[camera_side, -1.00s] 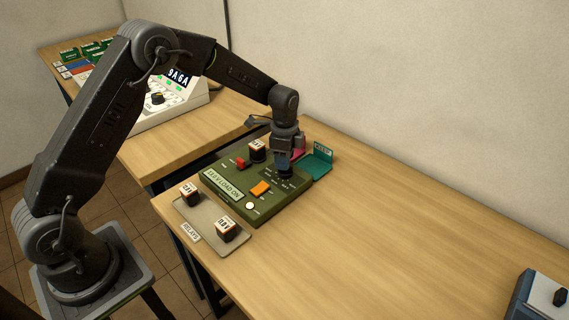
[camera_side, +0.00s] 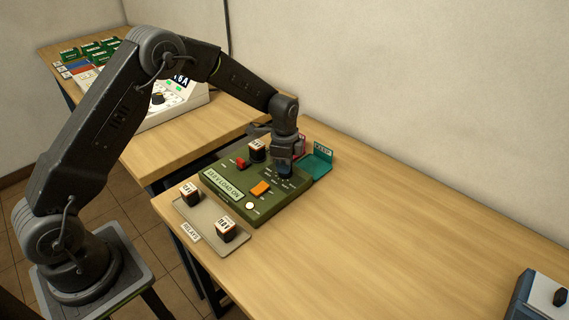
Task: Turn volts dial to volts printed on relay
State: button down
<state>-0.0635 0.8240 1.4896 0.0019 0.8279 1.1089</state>
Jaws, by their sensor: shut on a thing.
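A green test box (camera_side: 237,207) sits on the near table. Its display (camera_side: 223,184) seems to read "0.0 V LOAD ON", in small print. My gripper (camera_side: 284,170) points down at the box's right part, shut on the volts dial there, which the fingers mostly hide. A relay (camera_side: 257,150) stands on the box's back part, left of my gripper; its printed volts are too small to read. Two more dark relays with white printed tops, one at the left (camera_side: 190,193) and one in front (camera_side: 226,229), stand on a grey tray (camera_side: 205,224) labelled RELAYS.
A red button (camera_side: 240,163), an orange switch (camera_side: 260,189) and a white round button (camera_side: 250,206) are on the box. A teal bin (camera_side: 319,166) and a red bin (camera_side: 300,147) stand behind it. The table's right side is clear up to a blue-and-white device (camera_side: 545,300).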

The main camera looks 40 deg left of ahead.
jog(key=shift+n, duration=0.4)
jog(key=n, duration=0.3)
jog(key=shift+n, duration=0.4)
jog(key=n, duration=0.4)
jog(key=shift+d, duration=0.1)
jog(key=n, duration=0.4)
jog(key=shift+n, duration=0.4)
jog(key=n, duration=0.4)
jog(key=shift+n, duration=0.3)
jog(key=c, duration=1.1)
grip_release()
jog(key=shift+c, duration=0.2)
jog(key=shift+r, duration=0.1)
